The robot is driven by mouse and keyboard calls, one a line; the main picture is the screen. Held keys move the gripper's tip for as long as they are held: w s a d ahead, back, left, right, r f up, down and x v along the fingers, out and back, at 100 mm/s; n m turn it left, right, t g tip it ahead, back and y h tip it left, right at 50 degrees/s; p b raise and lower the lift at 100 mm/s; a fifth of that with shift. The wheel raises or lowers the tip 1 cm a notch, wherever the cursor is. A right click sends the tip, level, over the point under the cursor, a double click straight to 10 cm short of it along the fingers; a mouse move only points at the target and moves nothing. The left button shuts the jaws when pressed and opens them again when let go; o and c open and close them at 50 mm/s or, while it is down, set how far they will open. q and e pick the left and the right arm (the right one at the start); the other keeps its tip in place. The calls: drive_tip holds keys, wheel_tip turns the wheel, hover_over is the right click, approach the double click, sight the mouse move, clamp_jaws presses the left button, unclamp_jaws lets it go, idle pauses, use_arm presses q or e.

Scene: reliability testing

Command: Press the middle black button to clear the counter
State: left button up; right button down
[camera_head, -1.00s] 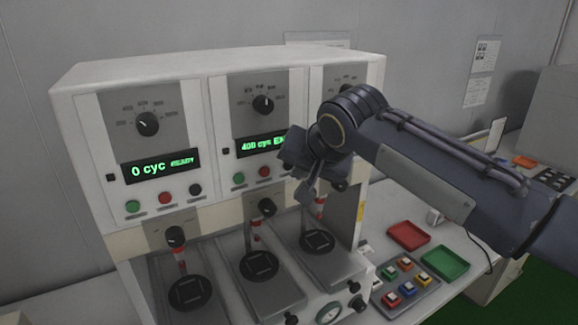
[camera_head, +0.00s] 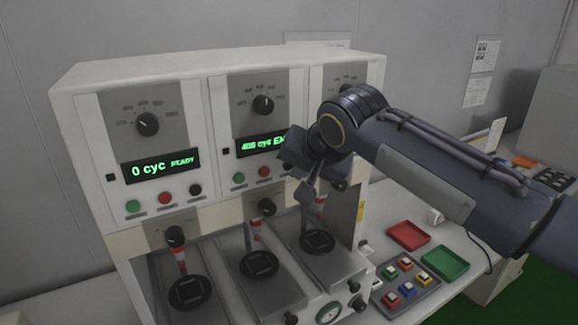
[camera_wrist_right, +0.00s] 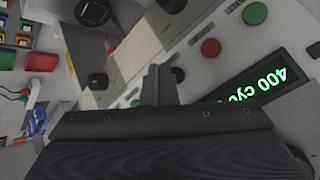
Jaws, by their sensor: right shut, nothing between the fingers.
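The middle unit's display (camera_head: 262,145) shows green text starting "400 cyc"; the rest is hidden behind my right gripper. Below it are a green button (camera_head: 238,178) and a red button (camera_head: 264,172). The middle black button is hidden in the head view. In the right wrist view a black button (camera_wrist_right: 178,74) shows in line with the red (camera_wrist_right: 211,47) and green (camera_wrist_right: 255,13) buttons. My right gripper (camera_head: 305,193) is shut and empty; its fingertips (camera_wrist_right: 156,72) appear right beside the black button. I cannot tell whether they touch it. My left gripper is out of view.
The left unit's display (camera_head: 160,166) reads "0 cyc" and has its own green, red and black buttons. Knobs and round black stations (camera_head: 259,265) lie below the panels. A red tray (camera_head: 408,235), a green tray (camera_head: 445,262) and a coloured button box stand at right.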

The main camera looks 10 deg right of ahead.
idle(0.4)
drive_tip(key=shift+w+a, duration=0.15)
drive_tip(key=shift+w, duration=0.25)
drive_tip(key=shift+w+a+p, duration=0.15)
drive_tip(key=shift+w+p, duration=0.2)
drive_tip(key=shift+p, duration=0.1)
idle(0.4)
drive_tip(key=shift+s, duration=0.1)
drive_tip(key=shift+s+d+b, duration=0.3)
drive_tip(key=shift+s+b, duration=0.1)
drive_tip(key=shift+s, duration=0.25)
drive_tip(key=s, duration=0.1)
drive_tip(key=s+d+b, duration=0.1)
drive_tip(key=s, duration=0.1)
drive_tip(key=s+d+b, duration=0.1)
drive_tip(key=shift+s, duration=0.35)
